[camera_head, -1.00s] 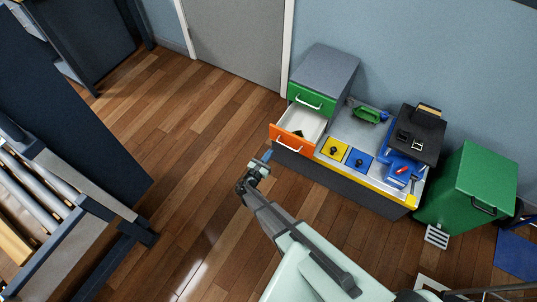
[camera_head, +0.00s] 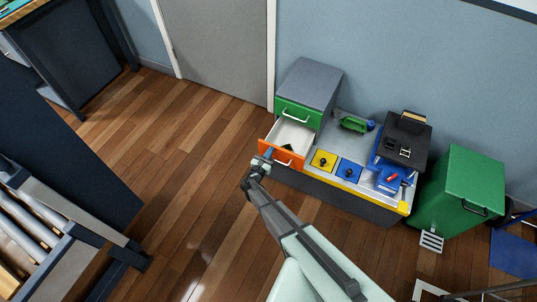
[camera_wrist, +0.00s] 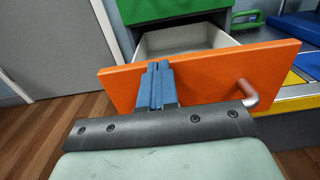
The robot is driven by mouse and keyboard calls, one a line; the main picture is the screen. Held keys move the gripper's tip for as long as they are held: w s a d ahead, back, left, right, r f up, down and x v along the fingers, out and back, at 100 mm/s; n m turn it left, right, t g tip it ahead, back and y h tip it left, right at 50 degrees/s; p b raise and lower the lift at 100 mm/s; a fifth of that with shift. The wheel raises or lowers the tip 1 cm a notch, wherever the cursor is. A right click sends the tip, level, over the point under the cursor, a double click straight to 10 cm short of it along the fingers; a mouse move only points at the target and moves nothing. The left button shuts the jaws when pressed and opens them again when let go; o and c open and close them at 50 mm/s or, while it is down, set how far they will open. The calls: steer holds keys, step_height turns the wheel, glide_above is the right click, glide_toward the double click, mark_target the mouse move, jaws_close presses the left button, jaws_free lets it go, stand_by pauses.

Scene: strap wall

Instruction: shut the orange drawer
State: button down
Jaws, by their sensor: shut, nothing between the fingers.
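The orange drawer (camera_head: 284,156) stands pulled out from the grey cabinet (camera_head: 311,79), below a shut green drawer (camera_head: 299,114).
The cabinet stands on a grey bench (camera_head: 345,184) with yellow and blue squares, a green tool (camera_head: 354,124) and a black and blue device (camera_head: 403,140). A green bin (camera_head: 463,190) stands to the right. The wooden floor to the left is clear.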

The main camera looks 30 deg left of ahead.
steer(key=w, duration=1.9)
steer(key=shift+w, duration=0.2)
steer(key=shift+s, duration=0.1)
steer(key=s, duration=1.5)
steer(key=shift+m, duration=0.3)
